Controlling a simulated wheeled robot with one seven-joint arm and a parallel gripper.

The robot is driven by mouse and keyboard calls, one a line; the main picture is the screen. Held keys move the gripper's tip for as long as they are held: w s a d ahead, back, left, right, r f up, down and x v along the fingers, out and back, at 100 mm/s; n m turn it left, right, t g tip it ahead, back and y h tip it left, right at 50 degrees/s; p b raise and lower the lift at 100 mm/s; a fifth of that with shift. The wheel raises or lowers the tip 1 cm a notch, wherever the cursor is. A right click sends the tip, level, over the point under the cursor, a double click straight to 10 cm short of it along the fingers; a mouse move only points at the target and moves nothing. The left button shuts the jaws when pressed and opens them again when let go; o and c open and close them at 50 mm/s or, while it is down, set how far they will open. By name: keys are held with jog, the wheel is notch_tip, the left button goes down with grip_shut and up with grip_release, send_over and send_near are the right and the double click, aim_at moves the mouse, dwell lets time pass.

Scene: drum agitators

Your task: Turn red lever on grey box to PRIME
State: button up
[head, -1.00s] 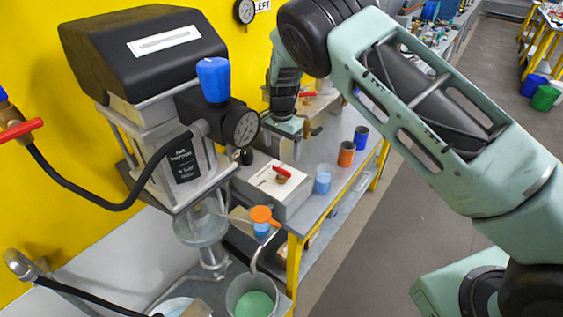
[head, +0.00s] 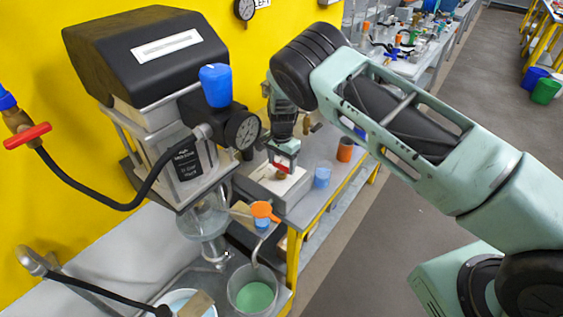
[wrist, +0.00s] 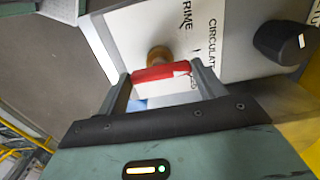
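The grey box (head: 262,196) with a pale top plate stands on the bench, left of centre in the head view. My gripper (head: 283,160) is down over it, and the red lever (head: 281,167) shows at its fingertips. In the wrist view the red lever (wrist: 160,73) lies crosswise between the spread fingers of my gripper (wrist: 163,85), close to both; I cannot tell if they touch it. Its brass hub (wrist: 159,55) sits just beyond it on the white label plate (wrist: 140,25). PRIME and CIRCULATE are printed right of the hub.
A black knob (wrist: 280,42) is on the box at right in the wrist view. A blue cup (head: 322,174) and an orange cup (head: 345,149) stand right of the box. The black-topped machine (head: 150,50) with a gauge (head: 242,129) stands left of my gripper.

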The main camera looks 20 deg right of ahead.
jog(key=shift+c, duration=0.9)
jog(key=shift+f+n+b, duration=0.1)
jog(key=shift+n+b, duration=0.2)
jog(key=shift+b, duration=0.1)
jog(key=shift+n+b, duration=0.5)
jog(key=shift+b, duration=0.25)
jog(key=n+b, duration=0.2)
jog(key=shift+f+b, duration=0.1)
jog(key=shift+b, duration=0.2)
jog(key=n+b, duration=0.3)
jog(key=n, duration=0.2)
jog(key=shift+r+b, duration=0.2)
jog(key=shift+b, duration=0.15)
jog(key=shift+n, duration=0.3)
jog(key=o, duration=1)
jog(key=shift+r, duration=0.1)
